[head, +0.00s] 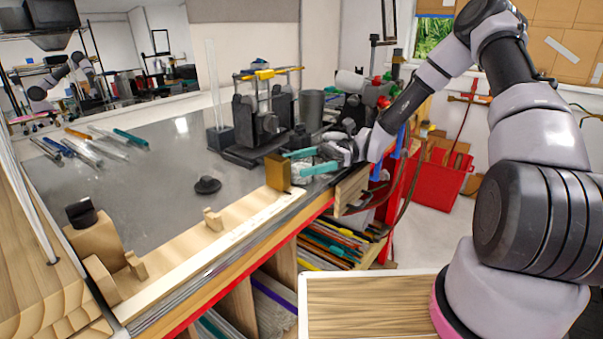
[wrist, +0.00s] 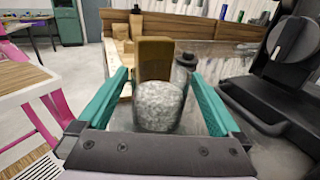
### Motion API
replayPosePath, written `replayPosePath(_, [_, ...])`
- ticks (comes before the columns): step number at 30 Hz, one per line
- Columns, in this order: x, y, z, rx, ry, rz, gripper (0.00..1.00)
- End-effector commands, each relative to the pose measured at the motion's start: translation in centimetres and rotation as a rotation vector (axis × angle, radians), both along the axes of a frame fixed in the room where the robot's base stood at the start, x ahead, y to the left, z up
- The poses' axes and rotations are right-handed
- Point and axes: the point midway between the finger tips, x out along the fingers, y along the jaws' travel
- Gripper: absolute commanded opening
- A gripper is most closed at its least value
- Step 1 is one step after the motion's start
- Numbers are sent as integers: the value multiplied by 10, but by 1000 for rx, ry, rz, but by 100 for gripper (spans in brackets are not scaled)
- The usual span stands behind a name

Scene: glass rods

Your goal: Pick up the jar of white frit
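The jar of white frit (wrist: 159,106) is a clear rounded jar full of pale speckled grains. It stands in the middle of the wrist view, between the two teal fingers of my gripper (wrist: 160,75). The fingers are spread, with a visible gap on each side of the jar. In the head view my gripper (head: 294,164) is low at the bench's right front edge, and the jar shows only partly between its fingers.
A brass-coloured block (head: 278,172) stands just beyond the jar. A dark torch stand (head: 256,125) is behind it on the grey bench. A black knobbed disc (head: 207,185) and a small wooden rest (head: 213,219) are to the left. The bench middle (head: 165,185) is mostly clear.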

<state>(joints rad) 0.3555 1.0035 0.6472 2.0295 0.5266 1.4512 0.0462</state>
Motion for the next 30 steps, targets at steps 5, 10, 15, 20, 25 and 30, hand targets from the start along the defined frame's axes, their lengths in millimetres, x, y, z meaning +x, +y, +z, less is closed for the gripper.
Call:
replayPosePath(5, [0,0,0,0,0,0,35])
replayPosePath(10, [0,0,0,0,0,0,0])
replayPosePath(15, [0,0,1,0,-1,0,0])
replayPosePath(20, [1,0,11,1,-3,0,0])
replayPosePath(25, [1,0,38,-1,-4,0,0])
replayPosePath(30, [0,0,70,-1,-5,-1,0])
